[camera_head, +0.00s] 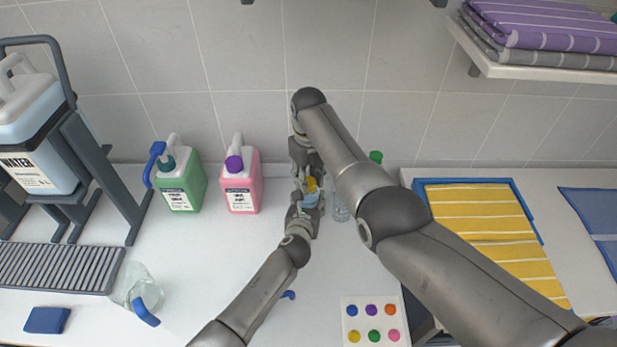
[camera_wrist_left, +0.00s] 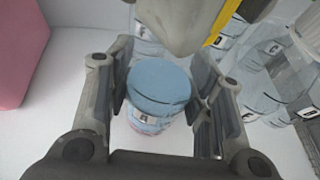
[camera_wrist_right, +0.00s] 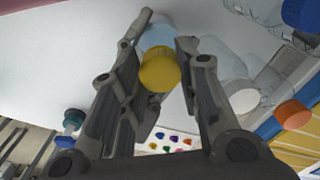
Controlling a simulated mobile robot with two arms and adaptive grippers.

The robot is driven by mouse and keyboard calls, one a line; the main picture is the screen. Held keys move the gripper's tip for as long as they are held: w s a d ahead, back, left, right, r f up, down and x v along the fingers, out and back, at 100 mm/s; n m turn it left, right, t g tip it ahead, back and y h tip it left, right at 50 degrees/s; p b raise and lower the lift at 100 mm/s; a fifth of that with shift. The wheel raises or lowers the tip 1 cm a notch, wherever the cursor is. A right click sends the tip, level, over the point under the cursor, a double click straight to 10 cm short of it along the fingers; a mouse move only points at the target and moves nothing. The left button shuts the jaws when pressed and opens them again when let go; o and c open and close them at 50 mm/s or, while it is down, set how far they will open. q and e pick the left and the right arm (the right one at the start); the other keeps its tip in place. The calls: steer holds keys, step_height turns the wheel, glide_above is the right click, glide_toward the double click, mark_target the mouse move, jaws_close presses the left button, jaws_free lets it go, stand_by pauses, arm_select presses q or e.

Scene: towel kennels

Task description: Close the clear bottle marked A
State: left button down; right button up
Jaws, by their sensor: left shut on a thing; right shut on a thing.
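In the head view my left gripper (camera_head: 308,207) is shut around this bottle (camera_head: 312,201). My right gripper (camera_head: 312,178) is just above and behind it, shut on a yellow cap (camera_head: 311,186). In the right wrist view the yellow cap (camera_wrist_right: 160,72) sits between the right fingers (camera_wrist_right: 160,60), in line with the bottle (camera_wrist_right: 159,34). I cannot tell whether cap and bottle touch.
Clear bottles stand close on the right, one with a white cap (camera_wrist_right: 242,95) and one with an orange cap (camera_wrist_right: 293,114). A pink jug (camera_head: 241,190) and green jug (camera_head: 182,190) stand left. A board of coloured discs (camera_head: 364,323) lies in front. Yellow towels (camera_head: 490,225) lie right.

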steer(key=o, duration=0.6)
steer(key=shift+r, duration=2.3)
